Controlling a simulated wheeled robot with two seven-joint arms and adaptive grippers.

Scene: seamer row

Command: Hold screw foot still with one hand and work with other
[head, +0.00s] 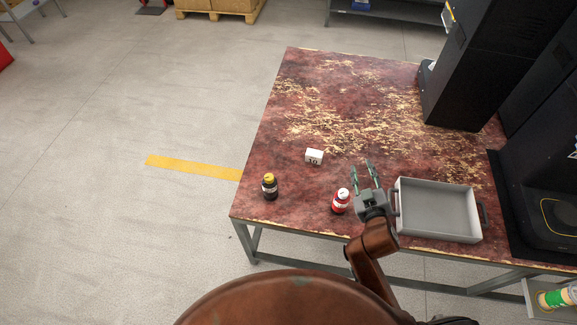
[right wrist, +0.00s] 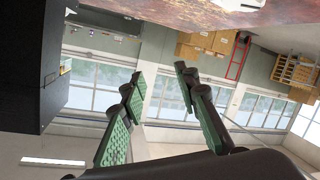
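I see nothing that I can tell to be a screw foot in either view. My right gripper (head: 362,172) is over the near part of the table, between the red bottle and the grey tray. Its two green-padded fingers are apart with nothing between them. They also show open and empty in the right wrist view (right wrist: 158,78). A red bottle with a white cap (head: 340,203) stands just left of the gripper. A dark bottle with a yellow cap (head: 270,188) stands near the left edge. A small white block marked 10 (head: 314,157) sits farther back. My left gripper is not in view.
The worn red-brown table (head: 330,95) has free room at its back and middle. An empty grey tray (head: 437,234) lies at the near right. Tall black machine housings (head: 474,70) stand along the right. A green-and-yellow can (head: 556,298) lies below at the right.

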